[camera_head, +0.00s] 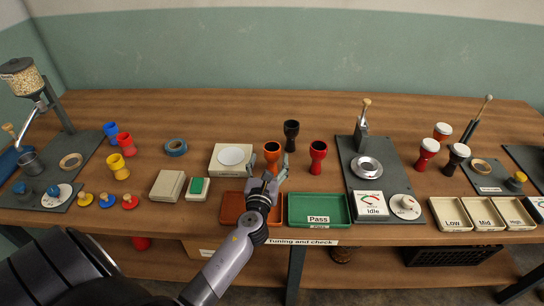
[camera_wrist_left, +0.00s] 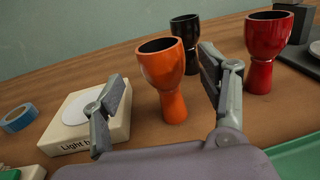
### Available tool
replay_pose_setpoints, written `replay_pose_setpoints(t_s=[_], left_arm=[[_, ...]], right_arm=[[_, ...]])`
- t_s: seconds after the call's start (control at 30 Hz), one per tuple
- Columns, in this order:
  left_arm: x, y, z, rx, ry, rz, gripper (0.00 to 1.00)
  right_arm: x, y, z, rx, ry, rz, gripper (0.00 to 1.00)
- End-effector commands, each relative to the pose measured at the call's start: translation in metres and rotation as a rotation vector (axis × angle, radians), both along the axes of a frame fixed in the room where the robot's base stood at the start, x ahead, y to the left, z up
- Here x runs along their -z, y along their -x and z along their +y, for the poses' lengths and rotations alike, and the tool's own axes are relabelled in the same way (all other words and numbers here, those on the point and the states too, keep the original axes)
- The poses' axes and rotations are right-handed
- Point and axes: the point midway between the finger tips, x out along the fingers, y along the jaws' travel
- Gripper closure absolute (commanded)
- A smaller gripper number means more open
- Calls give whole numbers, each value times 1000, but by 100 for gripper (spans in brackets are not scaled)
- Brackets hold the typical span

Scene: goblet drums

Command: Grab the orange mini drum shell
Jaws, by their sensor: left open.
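The orange mini drum shell (camera_head: 272,152) stands upright on the wooden table, just beyond my left gripper (camera_head: 268,177). In the left wrist view the orange shell (camera_wrist_left: 168,82) shows between the two spread fingers of my left gripper (camera_wrist_left: 165,100), a little ahead of them. The gripper is open and empty. I see no contact with the shell. A black shell (camera_wrist_left: 186,40) stands behind the orange one, and a red shell (camera_wrist_left: 267,50) stands to its right, beyond the right finger. My right gripper is not in view.
A light box (camera_head: 231,158) sits close left of the orange shell. An orange-brown tray (camera_head: 233,208) and a green Pass tray (camera_head: 318,209) lie at the front edge. A grey tuning plate (camera_head: 352,160) with a gauge stands to the right. Yellow, red and blue shells stand at left.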

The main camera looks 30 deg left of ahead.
Motion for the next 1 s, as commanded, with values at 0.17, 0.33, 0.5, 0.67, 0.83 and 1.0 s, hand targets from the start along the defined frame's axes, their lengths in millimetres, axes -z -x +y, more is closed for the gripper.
replay_pose_setpoints(t_s=[0.17,0.33,0.5,0.67,0.83,1.0], left_arm=[[-7,-25,9,-1,0,-1,32],[-5,-43,17,-2,0,-1,32],[-5,-46,18,-1,0,0,32],[-5,-45,18,-1,0,0,35],[-5,-45,18,-1,0,0,47],[-5,-45,18,0,0,0,58]], right_arm=[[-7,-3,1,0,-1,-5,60],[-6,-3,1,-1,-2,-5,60],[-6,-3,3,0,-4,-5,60],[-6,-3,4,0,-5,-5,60],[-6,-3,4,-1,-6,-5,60],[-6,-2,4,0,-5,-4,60]])
